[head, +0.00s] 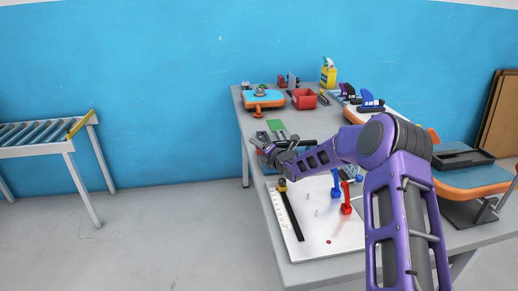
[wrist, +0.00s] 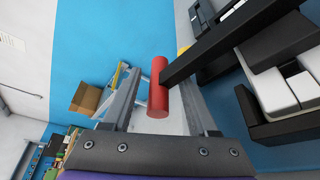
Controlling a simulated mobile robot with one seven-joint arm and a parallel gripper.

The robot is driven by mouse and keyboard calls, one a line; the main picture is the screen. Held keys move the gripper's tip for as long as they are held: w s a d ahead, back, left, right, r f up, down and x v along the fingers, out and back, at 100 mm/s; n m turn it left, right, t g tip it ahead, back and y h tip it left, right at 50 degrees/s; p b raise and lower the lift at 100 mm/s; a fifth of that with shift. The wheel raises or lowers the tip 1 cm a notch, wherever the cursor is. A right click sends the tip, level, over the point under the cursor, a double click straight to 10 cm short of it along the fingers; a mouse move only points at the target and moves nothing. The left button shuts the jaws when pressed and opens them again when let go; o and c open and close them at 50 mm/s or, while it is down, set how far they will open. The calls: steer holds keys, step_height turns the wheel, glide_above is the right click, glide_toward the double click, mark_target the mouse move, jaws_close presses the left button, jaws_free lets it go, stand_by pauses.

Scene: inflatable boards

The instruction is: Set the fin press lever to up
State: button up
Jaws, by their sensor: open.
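In the wrist view, a red cylindrical handle (wrist: 158,76) sits at the end of a black lever bar (wrist: 215,50). The bar runs from the handle toward the upper right, to a black and white body (wrist: 270,92) that is cut off by the frame. My gripper (wrist: 160,102) is open, and the handle shows in the gap between its two fingers. I cannot tell whether either finger touches it.
The grey bench (head: 300,272) carries a white board (head: 318,235) with blue and red clamps. An orange and blue device (head: 262,98), a red bin (head: 304,99) and a yellow container (head: 328,74) stand at the back. A roller conveyor (head: 45,135) is far left, with clear floor between.

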steer(key=shift+c, duration=0.2)
jaws_close()
steer(key=shift+r, duration=0.15)
stand_by(1.0)
